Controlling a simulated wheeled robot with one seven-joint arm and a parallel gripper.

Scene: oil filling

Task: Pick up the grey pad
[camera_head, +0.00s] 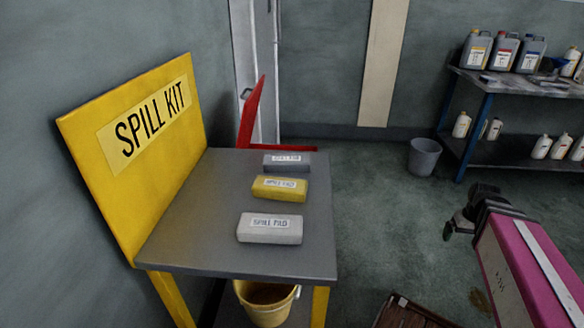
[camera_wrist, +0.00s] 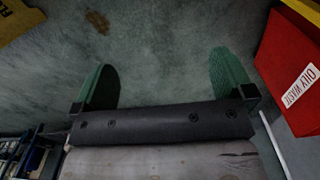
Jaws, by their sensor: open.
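The grey pad (camera_head: 287,162) lies flat at the far end of the dark grey table (camera_head: 220,225), with a white label on its side. A yellow pad (camera_head: 279,189) lies just nearer, and a white pad (camera_head: 270,229) lies nearest; the three are apart in a row. My gripper (camera_wrist: 165,82) shows in the wrist view with its two green fingers wide apart and nothing between them. Only floor shows beyond the fingers there. No pad is in the wrist view, so my gripper is away from the grey pad.
A yellow SPILL KIT board (camera_head: 150,140) stands along the table's left side. A red panel (camera_head: 253,115) rises behind the table. A yellow bucket (camera_head: 266,303) sits below. A grey bin (camera_head: 424,157) and a bottle-laden bench (camera_head: 520,82) stand back right. A red OILY WASTE container (camera_wrist: 290,75) is in the wrist view.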

